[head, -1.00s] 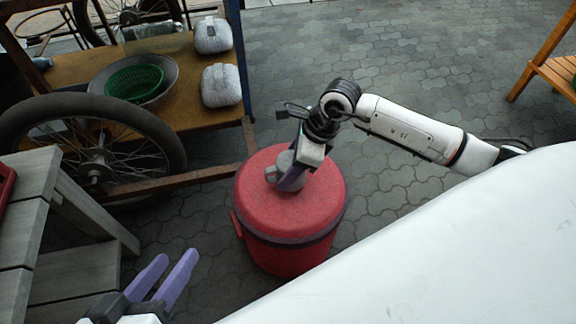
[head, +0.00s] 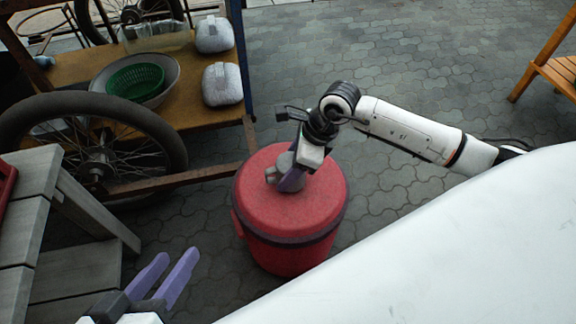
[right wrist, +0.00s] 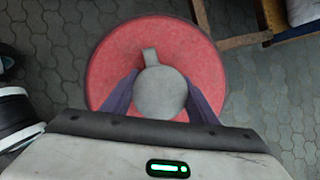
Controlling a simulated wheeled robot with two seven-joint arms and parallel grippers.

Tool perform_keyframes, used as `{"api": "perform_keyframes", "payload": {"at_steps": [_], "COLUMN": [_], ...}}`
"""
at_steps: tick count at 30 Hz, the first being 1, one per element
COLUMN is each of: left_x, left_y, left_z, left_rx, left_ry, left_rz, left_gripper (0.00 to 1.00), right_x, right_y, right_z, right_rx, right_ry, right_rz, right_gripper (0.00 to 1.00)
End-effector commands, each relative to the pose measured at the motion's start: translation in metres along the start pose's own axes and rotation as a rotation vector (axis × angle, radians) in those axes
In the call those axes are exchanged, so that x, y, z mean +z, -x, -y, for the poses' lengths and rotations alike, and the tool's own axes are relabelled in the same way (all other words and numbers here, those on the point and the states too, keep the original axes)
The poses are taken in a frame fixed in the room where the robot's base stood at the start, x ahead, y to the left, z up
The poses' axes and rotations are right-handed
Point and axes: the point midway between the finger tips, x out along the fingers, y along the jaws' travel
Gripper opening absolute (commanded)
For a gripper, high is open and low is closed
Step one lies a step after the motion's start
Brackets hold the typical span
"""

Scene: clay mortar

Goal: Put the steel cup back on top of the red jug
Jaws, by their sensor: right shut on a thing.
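The red jug (head: 291,215) stands upright on the paving in the middle of the head view. Its round lid also fills the middle of the right wrist view (right wrist: 110,65). The grey steel cup (head: 284,166) is over the lid, left of its handle-side fingers; in the right wrist view the cup (right wrist: 160,92) shows with its handle pointing away. My right gripper (head: 293,177) is shut on the cup, one finger on each side. Whether the cup's base touches the lid cannot be told. My left gripper (head: 165,275) is open and empty at the lower left.
A wooden cart with a wheel (head: 100,150) stands at the left, carrying a green basket (head: 136,82) in a bowl and two grey wrapped blocks (head: 221,84). A grey wooden bench (head: 75,270) is at lower left. Paving right of the jug is clear.

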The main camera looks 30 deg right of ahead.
Motion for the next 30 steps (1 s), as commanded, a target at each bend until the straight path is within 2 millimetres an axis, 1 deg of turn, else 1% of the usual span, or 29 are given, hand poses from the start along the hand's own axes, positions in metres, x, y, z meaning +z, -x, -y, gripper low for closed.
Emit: {"api": "perform_keyframes", "payload": {"at_steps": [5,6,8,9,10,16,19,20,27,30], "left_x": [0.0001,0.0000,0.0000,0.0000,0.0000,0.0001,0.0000,0.0001,-0.0002,-0.0035], "left_y": [0.0000,0.0000,0.0000,0.0000,0.0000,0.0000,0.0000,0.0000,0.0002,0.0026], "left_z": [-0.0001,-0.0001,-0.0001,-0.0001,-0.0001,-0.0001,-0.0001,-0.0001,-0.0002,-0.0010], "left_rx": [0.000,0.000,0.000,0.000,0.000,0.000,0.000,0.000,0.000,-0.003], "left_ry": [0.000,0.000,0.000,0.000,0.000,0.000,0.000,0.000,0.000,-0.003], "left_rz": [0.000,0.000,0.000,0.000,0.000,0.000,0.000,0.000,0.000,0.001], "left_gripper": [0.39,0.39,0.39,0.39,0.39,0.39,0.39,0.39,0.39,0.39], "right_x": [-0.0012,-0.0013,-0.0011,-0.0011,-0.0012,-0.0012,-0.0014,-0.0014,-0.0012,0.0010], "right_y": [-0.0035,-0.0038,-0.0036,-0.0036,-0.0036,-0.0035,-0.0036,-0.0036,-0.0033,0.0020], "right_z": [-0.0002,-0.0002,-0.0001,-0.0001,-0.0001,0.0000,-0.0001,-0.0001,0.0000,0.0003], "right_rx": [0.000,0.000,0.000,0.000,0.000,0.000,0.000,0.000,0.000,-0.001], "right_ry": [0.000,0.001,0.001,0.001,0.001,0.000,0.000,0.000,0.000,0.000], "right_rz": [0.000,0.001,0.001,0.001,0.001,0.001,0.000,0.000,0.000,0.001], "right_gripper": [0.27,0.55,0.65,0.72,0.75,0.75,0.92,0.94,0.94,0.94]}}
